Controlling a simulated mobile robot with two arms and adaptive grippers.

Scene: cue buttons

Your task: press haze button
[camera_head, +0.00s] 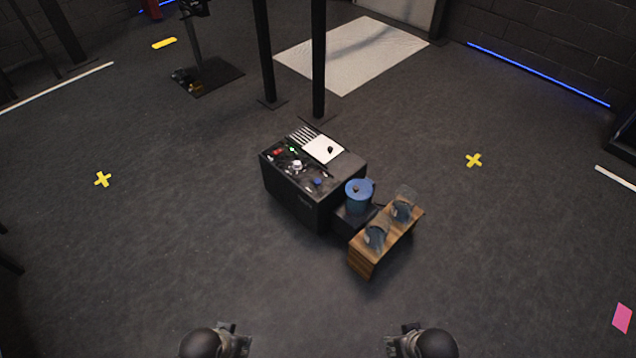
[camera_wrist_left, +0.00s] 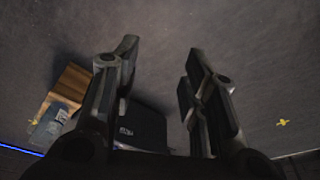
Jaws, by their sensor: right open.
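A black console box (camera_head: 312,180) stands on the floor near the middle of the head view. Its top carries a red button (camera_head: 278,152), a small green light (camera_head: 292,149), a blue button (camera_head: 317,182), a white knob (camera_head: 297,165) and a white pad. I cannot tell which control is the haze button. My left gripper (camera_wrist_left: 160,62) shows in the left wrist view with its fingers apart and nothing between them. In the head view, dark parts of my two arms show at the bottom edge, well short of the console. My right gripper's fingers are not clear there.
A blue pot-like canister (camera_head: 358,195) and a wooden crate (camera_head: 364,262) with two dark round items stand to the console's right. Two black posts (camera_head: 318,60) rise behind the console. The floor between my arms and the console is clear.

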